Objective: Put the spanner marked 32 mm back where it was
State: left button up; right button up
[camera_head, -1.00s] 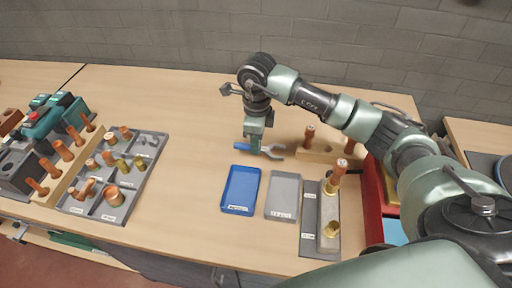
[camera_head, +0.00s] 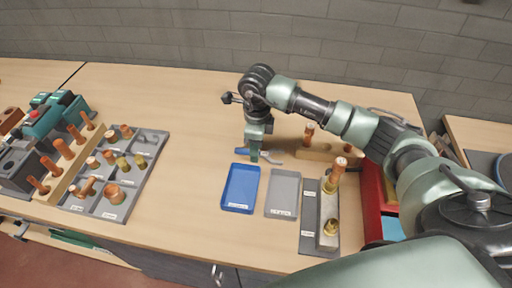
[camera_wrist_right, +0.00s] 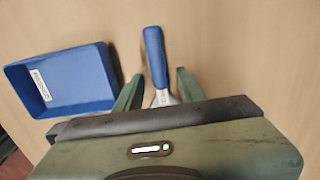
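The blue-handled spanner (camera_head: 243,151) lies on the bench behind the blue tray, its grey open jaw pointing right in the head view. I cannot read its size mark. My right gripper (camera_head: 255,156) points down over the middle of the spanner. In the right wrist view the blue handle (camera_wrist_right: 155,55) extends away between the fingers, and the gripper (camera_wrist_right: 160,88) is open, with a gap on each side of the spanner's shaft. The jaw end is hidden under the gripper body there. My left gripper is not in view.
The blue tray (camera_head: 257,190) and grey tray (camera_head: 298,194) stand in front. A dark fixture with a copper-topped part (camera_head: 305,235) and a red bin (camera_head: 373,205) are right. A wooden block (camera_head: 320,155) is behind; a grey parts tray (camera_head: 151,165) is left. The bench between is clear.

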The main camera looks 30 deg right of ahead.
jog(key=shift+r, duration=0.4)
notch_tip(320, 180, up, 12)
jog(key=b, duration=0.3)
jog(key=shift+f, duration=0.25)
